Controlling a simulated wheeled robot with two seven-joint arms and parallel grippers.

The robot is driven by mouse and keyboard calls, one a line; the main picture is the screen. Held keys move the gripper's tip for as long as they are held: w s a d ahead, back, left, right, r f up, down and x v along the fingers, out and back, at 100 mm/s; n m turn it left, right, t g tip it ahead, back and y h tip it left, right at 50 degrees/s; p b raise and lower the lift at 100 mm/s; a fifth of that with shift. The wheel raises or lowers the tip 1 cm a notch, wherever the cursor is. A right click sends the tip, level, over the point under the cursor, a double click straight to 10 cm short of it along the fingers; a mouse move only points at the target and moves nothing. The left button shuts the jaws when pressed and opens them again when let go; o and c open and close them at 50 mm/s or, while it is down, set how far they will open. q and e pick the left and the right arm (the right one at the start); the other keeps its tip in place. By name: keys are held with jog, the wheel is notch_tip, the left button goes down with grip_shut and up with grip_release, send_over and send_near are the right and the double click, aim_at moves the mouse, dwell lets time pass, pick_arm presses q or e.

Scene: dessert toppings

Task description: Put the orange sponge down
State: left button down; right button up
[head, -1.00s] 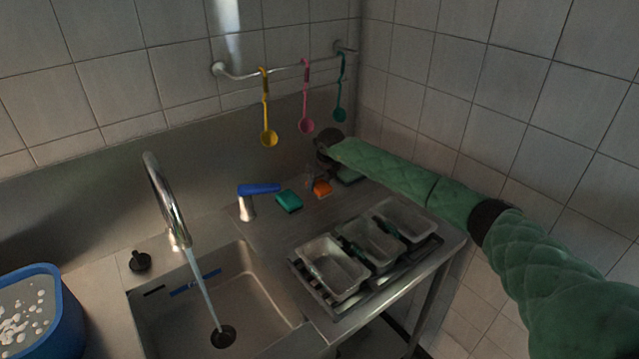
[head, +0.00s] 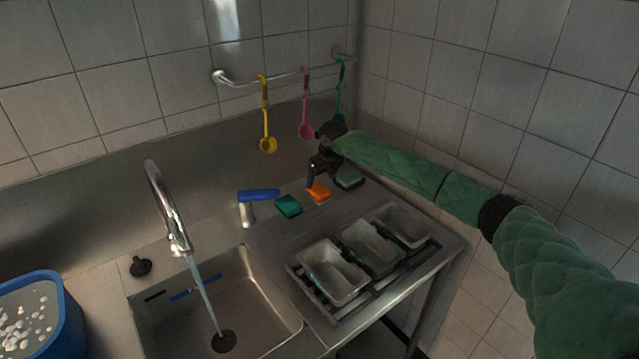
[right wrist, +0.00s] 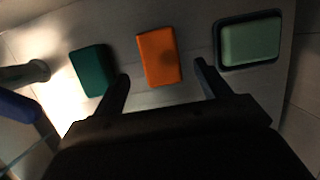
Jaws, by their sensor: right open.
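The orange sponge (head: 318,192) lies on the steel counter at the back, between a teal sponge (head: 288,206) and a pale green one (head: 349,180). My right gripper (head: 318,170) is open just above and behind the orange sponge. In the right wrist view the orange sponge (right wrist: 158,56) lies flat, beyond and between the two spread fingertips (right wrist: 164,78), with nothing held. The teal sponge (right wrist: 91,70) is near the left fingertip, and the pale green sponge (right wrist: 251,40) sits in a dark dish. My left gripper is not in view.
Three metal tubs (head: 372,247) stand on a dark rack at the counter's front right. A blue tub (head: 68,318) is at left. Ladles (head: 267,143) hang from the wall rail.

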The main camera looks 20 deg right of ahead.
pick_arm(q)
jog(key=f, duration=0.1)
jog(key=s+a+f+p, duration=0.1)
jog(key=shift+s+f, duration=0.3)
jog(key=shift+f, duration=0.1)
pick_arm(e)
jog(key=v, duration=0.6)
jog(key=shift+r, duration=0.35)
jog(key=shift+s, duration=0.1)
